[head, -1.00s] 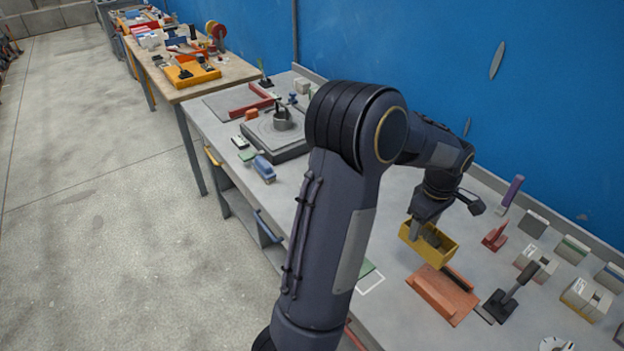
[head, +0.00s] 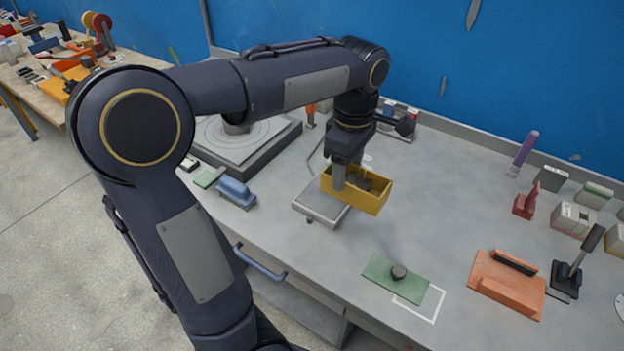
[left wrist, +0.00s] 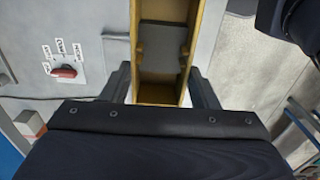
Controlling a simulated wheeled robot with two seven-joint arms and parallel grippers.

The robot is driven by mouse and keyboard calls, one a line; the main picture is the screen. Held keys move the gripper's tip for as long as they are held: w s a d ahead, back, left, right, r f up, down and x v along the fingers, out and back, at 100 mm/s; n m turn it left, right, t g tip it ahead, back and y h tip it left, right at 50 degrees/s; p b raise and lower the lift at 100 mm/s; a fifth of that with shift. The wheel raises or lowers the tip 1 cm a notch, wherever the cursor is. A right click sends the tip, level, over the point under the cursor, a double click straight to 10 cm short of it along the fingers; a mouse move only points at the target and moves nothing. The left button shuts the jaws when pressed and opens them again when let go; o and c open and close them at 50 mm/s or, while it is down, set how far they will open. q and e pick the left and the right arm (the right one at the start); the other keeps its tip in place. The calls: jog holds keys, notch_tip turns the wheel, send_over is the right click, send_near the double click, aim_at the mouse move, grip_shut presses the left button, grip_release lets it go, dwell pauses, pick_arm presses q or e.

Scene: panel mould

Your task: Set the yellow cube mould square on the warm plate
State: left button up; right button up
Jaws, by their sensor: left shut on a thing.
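The yellow cube mould (head: 372,199) is a long open-topped box with dark inner parts. My left gripper (head: 346,180) is shut on it near its left end and holds it roughly level. In the left wrist view the mould (left wrist: 147,94) runs between the two fingers (left wrist: 162,88). A small grey plate on short feet (head: 319,207), which looks like the warm plate, lies just below and left of the mould. The mould overlaps its back right part in the head view and reaches past it on the right. I cannot tell whether they touch. My right gripper is out of view.
A round turntable (head: 250,150) and a blue brush-like tool (head: 236,193) are at left. A green float (head: 388,276) and an orange tray-like piece (head: 506,284) lie in front right. The left wrist view shows a red knob (left wrist: 64,71). The bench middle right is clear.

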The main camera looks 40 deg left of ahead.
pick_arm(q)
jog(key=w+a+f, duration=0.1)
jog(key=a+f, duration=0.2)
jog(key=w+a+f+p, duration=0.1)
jog(key=w+a+f, duration=0.1)
jog(key=a+f, duration=0.2)
jog(key=w+a+f, duration=0.2)
jog(key=a+f, duration=0.1)
jog(key=f, duration=0.1)
jog(key=shift+a+f+p, duration=0.15)
jog(key=shift+a+p, duration=0.2)
jog(key=shift+a, duration=0.05)
jog(key=shift+w+f, duration=0.1)
jog(key=shift+f, duration=0.3)
jog(key=shift+f, duration=0.1)
jog(key=o, duration=1.1)
